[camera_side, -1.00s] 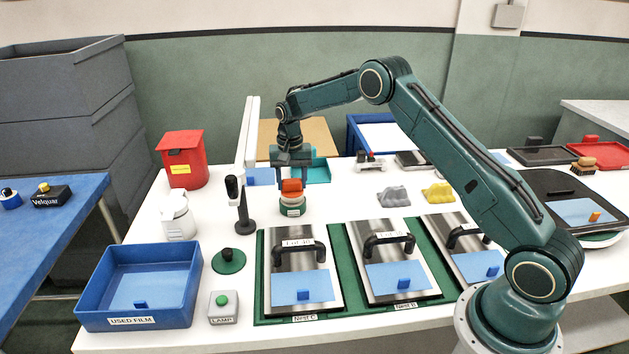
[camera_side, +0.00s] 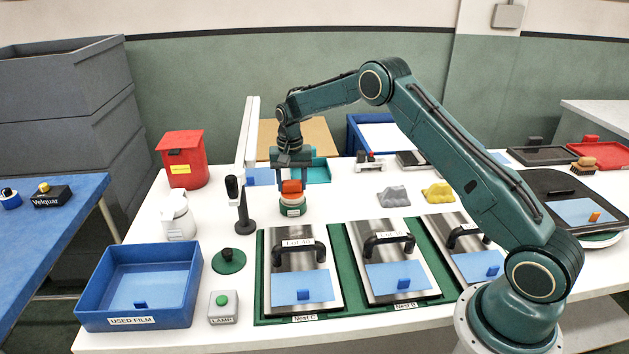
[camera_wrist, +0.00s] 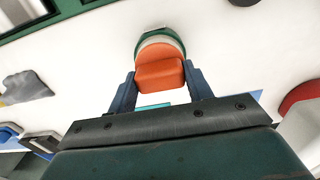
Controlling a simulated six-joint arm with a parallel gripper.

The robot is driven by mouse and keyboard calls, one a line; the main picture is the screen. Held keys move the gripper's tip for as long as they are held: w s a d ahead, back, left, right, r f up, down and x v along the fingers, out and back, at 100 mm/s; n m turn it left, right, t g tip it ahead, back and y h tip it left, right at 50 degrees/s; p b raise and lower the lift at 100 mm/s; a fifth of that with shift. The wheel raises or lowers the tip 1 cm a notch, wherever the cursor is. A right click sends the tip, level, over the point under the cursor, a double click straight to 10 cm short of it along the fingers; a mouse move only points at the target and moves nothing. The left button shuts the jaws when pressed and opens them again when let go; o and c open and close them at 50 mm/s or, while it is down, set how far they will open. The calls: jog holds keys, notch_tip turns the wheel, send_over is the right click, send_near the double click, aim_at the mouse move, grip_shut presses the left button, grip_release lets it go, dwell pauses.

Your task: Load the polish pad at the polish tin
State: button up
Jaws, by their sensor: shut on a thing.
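The polish pad (camera_side: 291,188) is a small orange block with a rounded front, held upright in my gripper (camera_side: 291,181). In the wrist view the pad (camera_wrist: 160,74) sits between the two fingers of my gripper (camera_wrist: 160,80), which is shut on it. The polish tin (camera_side: 292,209) is a low round green tin with a pale label, directly beneath the pad. In the wrist view the green and cream rim of the tin (camera_wrist: 147,37) shows around the pad's far side. The pad's underside is hidden, and it appears to be at the tin's top.
A black upright post (camera_side: 243,208) stands just left of the tin. Metal plates with black handles (camera_side: 302,270) lie in front. Grey (camera_side: 393,196) and yellow (camera_side: 438,193) lumps lie to the right. A red bin (camera_side: 184,160) stands back left.

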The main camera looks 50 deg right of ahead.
aim_at(292, 181)
jog(key=shift+f, duration=0.45)
dwell(1.4)
jog(key=shift+r, duration=0.15)
jog(key=shift+r, duration=3.5)
jog(key=shift+s+a+f+n, duration=0.3)
jog(key=shift+s+f+n, duration=0.2)
jog(key=shift+s, duration=0.2)
jog(key=s+a+f+n, duration=0.1)
jog(key=s+n, duration=0.1)
jog(key=s, duration=0.3)
jog(key=s+a+f+n, duration=0.2)
jog(key=s+n, duration=0.1)
jog(key=s, duration=0.3)
jog(key=s+a+f+n, duration=0.1)
jog(key=s+f+n, duration=0.1)
jog(key=s, duration=0.4)
jog(key=shift+s+a+f+n, duration=0.1)
jog(key=shift+s+a+n, duration=0.05)
jog(key=shift+a+n, duration=0.3)
